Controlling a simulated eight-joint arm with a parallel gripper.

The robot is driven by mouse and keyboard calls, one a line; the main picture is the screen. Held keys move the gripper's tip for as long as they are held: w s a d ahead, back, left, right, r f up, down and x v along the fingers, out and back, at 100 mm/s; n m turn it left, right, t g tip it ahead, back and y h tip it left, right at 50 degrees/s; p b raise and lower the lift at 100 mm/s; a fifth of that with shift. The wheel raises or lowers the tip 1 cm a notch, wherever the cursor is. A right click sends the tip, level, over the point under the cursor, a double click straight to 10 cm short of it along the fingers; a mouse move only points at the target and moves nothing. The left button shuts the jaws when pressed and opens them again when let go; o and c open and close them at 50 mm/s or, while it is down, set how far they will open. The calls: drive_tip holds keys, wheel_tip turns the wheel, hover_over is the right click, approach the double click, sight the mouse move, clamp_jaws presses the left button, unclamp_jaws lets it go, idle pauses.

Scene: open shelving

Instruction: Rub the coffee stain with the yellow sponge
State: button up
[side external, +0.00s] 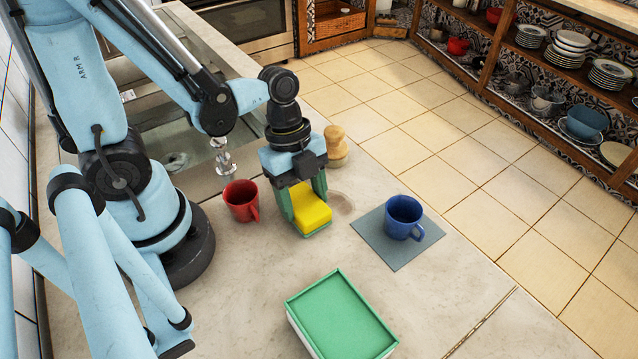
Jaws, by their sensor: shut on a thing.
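The yellow sponge (309,210) has a green underside. My gripper (303,207) points down and is shut on the sponge, with a green finger on each side of it. The sponge is at or just above the counter; I cannot tell whether it touches. The coffee stain (341,203) is a faint brownish ring on the pale counter, just right of the sponge. The gripper and sponge may hide part of the stain's left side.
A red mug (241,201) stands left of the gripper. A blue mug (404,217) stands on a grey-blue mat (398,250) to the right. A wooden-topped brush (336,146) is behind. A green-topped box (340,318) is in front. A sink (180,140) lies behind left.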

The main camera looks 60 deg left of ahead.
drive_tip(key=shift+s, duration=0.6)
wheel_tip(320, 180, up, 3)
drive_tip(key=shift+s+f, duration=0.1)
drive_tip(key=shift+f, duration=0.05)
drive_tip(key=shift+r, duration=2.7)
